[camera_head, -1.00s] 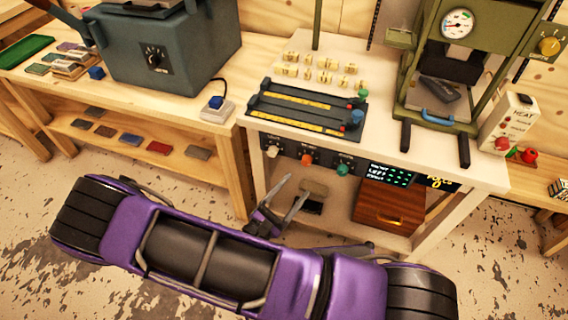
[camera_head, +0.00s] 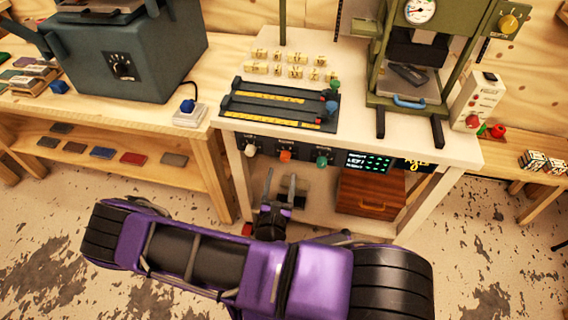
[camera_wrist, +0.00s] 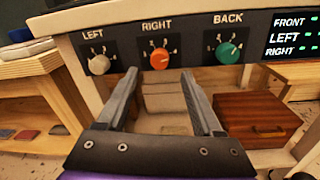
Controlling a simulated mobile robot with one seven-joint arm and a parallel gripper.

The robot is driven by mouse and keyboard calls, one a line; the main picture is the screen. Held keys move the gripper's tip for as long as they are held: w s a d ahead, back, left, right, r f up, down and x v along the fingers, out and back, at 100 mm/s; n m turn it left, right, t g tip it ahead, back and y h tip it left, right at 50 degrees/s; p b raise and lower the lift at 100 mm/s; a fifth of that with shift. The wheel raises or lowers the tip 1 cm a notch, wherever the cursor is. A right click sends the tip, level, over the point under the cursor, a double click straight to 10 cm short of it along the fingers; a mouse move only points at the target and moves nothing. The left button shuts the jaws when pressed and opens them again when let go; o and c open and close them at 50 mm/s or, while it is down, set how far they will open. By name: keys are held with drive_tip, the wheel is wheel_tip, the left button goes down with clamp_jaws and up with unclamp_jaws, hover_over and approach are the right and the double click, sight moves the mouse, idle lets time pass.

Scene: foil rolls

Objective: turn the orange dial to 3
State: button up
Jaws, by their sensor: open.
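The orange dial (camera_wrist: 159,58) is the middle of three dials on a dark panel below the bench top, under the label RIGHT. Numbers ring it, but its exact setting is too small to read. It also shows in the head view (camera_head: 286,155). My gripper (camera_wrist: 158,80) is open and empty, its two fingers apart just below and in front of the panel. The orange dial appears above the gap between the fingertips, not between them. In the head view my gripper (camera_head: 280,182) points up toward the panel.
A white dial (camera_wrist: 98,64) marked LEFT and a green dial (camera_wrist: 228,53) marked BACK flank the orange one. A lit display (camera_head: 370,163) is right of them. A wooden drawer box (camera_wrist: 262,118) stands below the bench. The bench leg (camera_head: 237,180) is to the left.

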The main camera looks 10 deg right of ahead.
sight(285, 160)
drive_tip(key=x, duration=0.5)
drive_tip(key=shift+w+d, duration=0.15)
drive_tip(key=shift+w, duration=0.2)
clamp_jaws()
